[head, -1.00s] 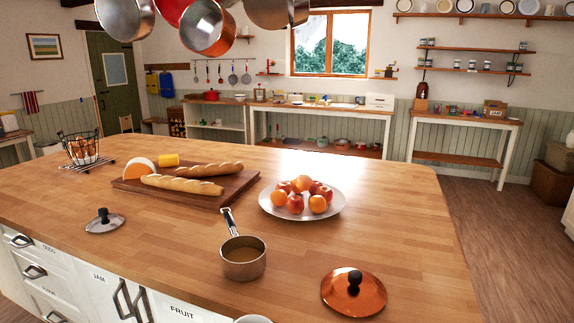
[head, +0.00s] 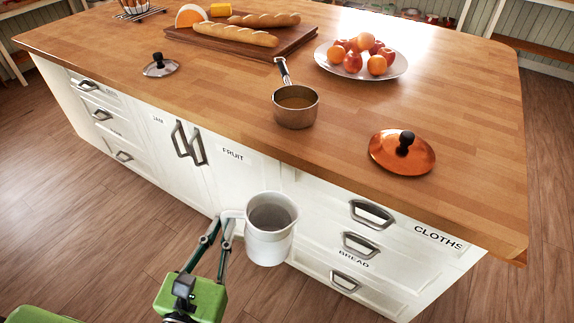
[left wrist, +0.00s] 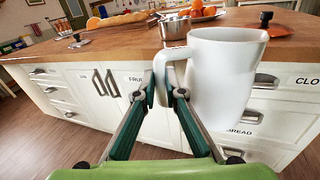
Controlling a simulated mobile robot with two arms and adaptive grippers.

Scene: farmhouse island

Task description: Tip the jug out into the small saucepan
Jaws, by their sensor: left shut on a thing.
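The small saucepan (head: 296,115) stands upright on the wooden worktop near its front edge, its dark handle pointing to the back left. Its inside looks brownish; I cannot tell whether that is liquid. It also shows in the left wrist view (left wrist: 175,29), partly behind the jug. The white jug (head: 270,240) is upright in the air in front of the island's cupboards. Its inside looks grey and its contents are unclear. My left gripper (head: 229,218) is shut on the jug's handle, at the jug's left side. My right gripper is not in view.
A steel lid (head: 160,68) and a copper lid (head: 402,155) lie on the worktop (head: 230,90) either side of the saucepan. Behind are a fruit plate (head: 361,70) and a board (head: 265,50) with bread. The cupboard front (head: 235,178) has protruding handles.

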